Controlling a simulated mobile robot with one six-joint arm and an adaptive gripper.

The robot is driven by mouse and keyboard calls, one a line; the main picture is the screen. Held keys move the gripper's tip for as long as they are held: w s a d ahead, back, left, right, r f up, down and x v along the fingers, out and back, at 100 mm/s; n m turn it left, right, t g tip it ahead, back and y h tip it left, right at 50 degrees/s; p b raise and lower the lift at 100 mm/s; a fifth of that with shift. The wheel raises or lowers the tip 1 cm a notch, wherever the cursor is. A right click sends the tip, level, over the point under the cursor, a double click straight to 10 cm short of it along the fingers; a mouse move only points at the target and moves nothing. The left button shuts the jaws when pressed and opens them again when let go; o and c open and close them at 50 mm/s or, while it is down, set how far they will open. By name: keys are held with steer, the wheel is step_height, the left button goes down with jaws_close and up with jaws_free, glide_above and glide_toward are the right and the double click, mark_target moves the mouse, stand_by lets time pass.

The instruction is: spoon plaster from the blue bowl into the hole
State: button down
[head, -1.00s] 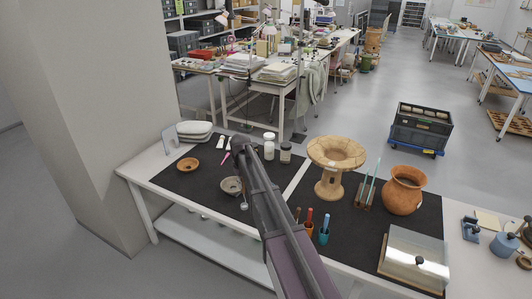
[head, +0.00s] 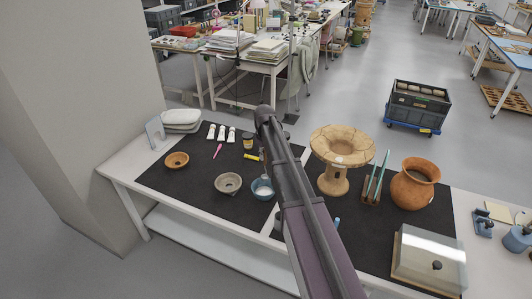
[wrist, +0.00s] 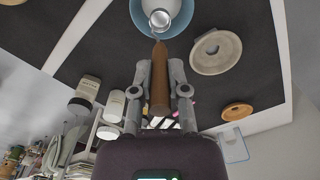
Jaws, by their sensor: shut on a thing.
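My gripper (wrist: 158,68) is shut on the wooden handle of a spoon (wrist: 159,85) in the wrist view. The spoon's metal end is over or in the blue bowl (wrist: 138,14), which holds white plaster (wrist: 176,8); I cannot tell if it touches. In the head view the blue bowl (head: 262,194) stands on the dark mat just left of my arm, which hides my gripper there. A tan pedestal vessel (head: 334,180) with visible joins and a wide rim stands right of my arm. I cannot make out the hole clearly.
A grey ring-like dish (head: 228,184) sits close left of the blue bowl.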

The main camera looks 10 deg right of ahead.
mark_target(265, 178)
steer(key=shift+a, duration=0.15)
steer(key=shift+s+d+r+t+p, duration=0.25)
steer(key=shift+s+r+t+p, duration=0.1)
steer(key=shift+s+t, duration=0.2)
steer(key=shift+s+f, duration=0.1)
stand_by(0.4)
steer(key=shift+f+b, duration=5)
steer(key=shift+b, duration=0.15)
steer(key=shift+r, duration=0.15)
